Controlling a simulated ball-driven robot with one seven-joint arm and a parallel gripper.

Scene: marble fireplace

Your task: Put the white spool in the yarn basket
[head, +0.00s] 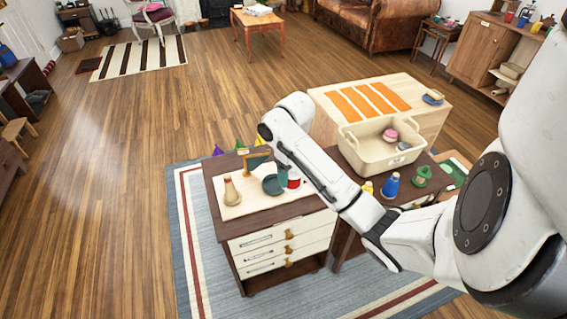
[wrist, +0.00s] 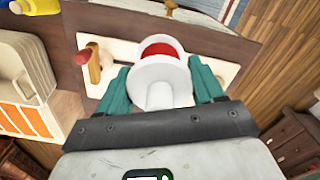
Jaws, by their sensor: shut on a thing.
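The white spool (wrist: 160,72) is between the two teal fingers of my gripper (wrist: 157,85) in the wrist view, and the gripper is shut on it. A red round patch shows at its far part; I cannot tell if it belongs to the spool. In the head view my gripper (head: 283,165) is over the drawer desk, beside a white and red shape (head: 293,179), partly hidden by my arm. The yarn basket looks to be the beige open bin (head: 366,160) to the right of my forearm, with a pink thing and a grey-white thing inside.
Blue (head: 391,185) and green (head: 421,177) things stand in front of the bin. A striped wooden table (head: 430,116) is behind it.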

